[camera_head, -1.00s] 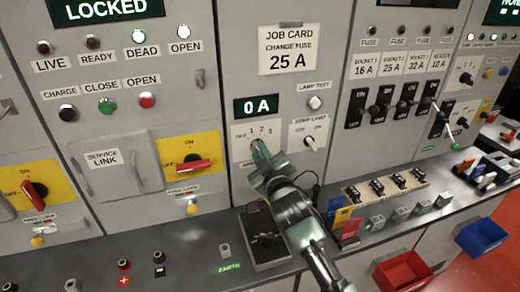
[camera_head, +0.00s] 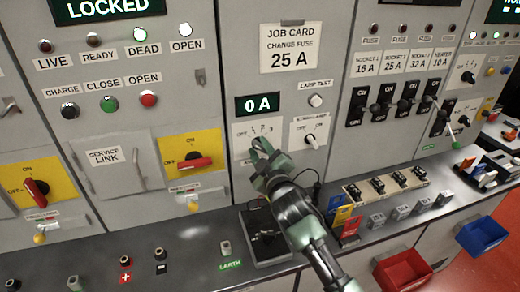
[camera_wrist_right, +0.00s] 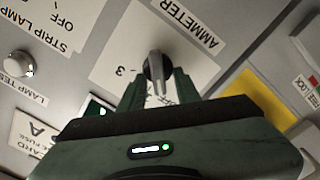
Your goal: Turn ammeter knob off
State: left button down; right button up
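The ammeter knob (camera_wrist_right: 156,68) is a small grey rotary knob on a white ammeter plate (camera_head: 240,130), below the display (camera_head: 257,104) that reads 0 A. My right gripper (camera_head: 262,143) is in front of this plate and hides the knob in the head view. In the right wrist view my right gripper (camera_wrist_right: 158,80) has its two fingers apart, one on each side of the knob, with gaps visible. A "3" shows on one side of the knob; the OFF mark is partly hidden by a finger. My left gripper is not in view.
The strip lamp knob (camera_head: 310,141) and lamp test button (camera_head: 316,101) are close on the right. A red switch on a yellow plate (camera_head: 207,146) is to the left. A black box (camera_head: 267,252) stands on the bench below my right arm. Fuse holders (camera_head: 380,188) are at right.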

dwell(0.3)
jog(key=b+v, duration=0.1)
jog(key=v, duration=0.6)
jog(key=shift+s+b, duration=0.35)
jog(key=shift+b, duration=0.05)
jog(key=shift+d, duration=0.1)
